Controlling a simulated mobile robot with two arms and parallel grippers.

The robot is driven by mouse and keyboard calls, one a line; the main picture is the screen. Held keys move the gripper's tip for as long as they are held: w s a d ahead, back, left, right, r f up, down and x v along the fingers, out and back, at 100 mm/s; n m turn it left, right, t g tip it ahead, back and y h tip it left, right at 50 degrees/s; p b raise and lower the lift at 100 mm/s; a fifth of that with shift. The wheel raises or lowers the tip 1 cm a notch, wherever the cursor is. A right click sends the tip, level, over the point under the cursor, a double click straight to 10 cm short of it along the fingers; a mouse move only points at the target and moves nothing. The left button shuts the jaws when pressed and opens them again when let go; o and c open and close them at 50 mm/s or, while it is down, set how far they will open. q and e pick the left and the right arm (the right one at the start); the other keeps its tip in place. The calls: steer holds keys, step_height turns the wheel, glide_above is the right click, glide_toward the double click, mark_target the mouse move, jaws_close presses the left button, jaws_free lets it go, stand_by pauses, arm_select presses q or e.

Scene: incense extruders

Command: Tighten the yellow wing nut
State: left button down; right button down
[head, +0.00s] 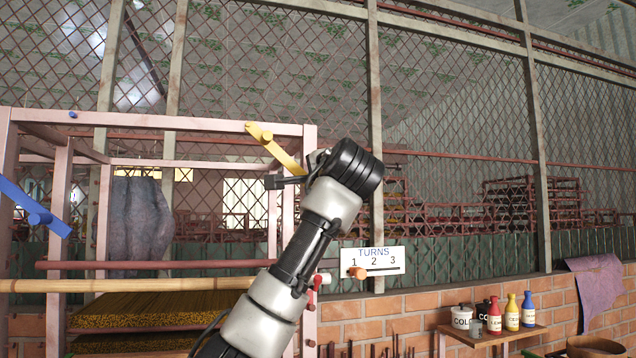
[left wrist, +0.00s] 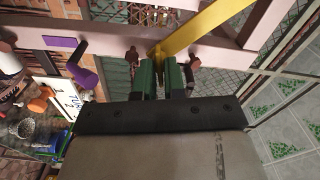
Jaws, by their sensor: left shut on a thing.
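The yellow wing nut (head: 265,135) is on the upper right corner of the pink frame in the head view. Its long bar slants down to the right, to my left gripper (head: 303,172). In the left wrist view the green fingers of my left gripper (left wrist: 159,74) are shut on an end of the yellow wing nut (left wrist: 190,30), which runs up to the right. The part between the fingers is mostly hidden. My right gripper is in neither view.
A blue wing nut (head: 35,213) is at the left of the head view. A white TURNS sign (head: 373,254) marked 1, 2, 3 has an orange knob (head: 357,273) at its lower left. A wooden table (head: 493,337) with several bottles stands at the lower right.

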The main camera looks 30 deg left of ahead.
arm_select(q)
steer(key=shift+m, duration=0.9)
steer(key=shift+f, duration=0.1)
steer(key=c, duration=1.2)
jaws_free()
steer(key=shift+d, duration=0.1)
steer(key=b+v, duration=0.5)
steer(key=v, duration=0.6)
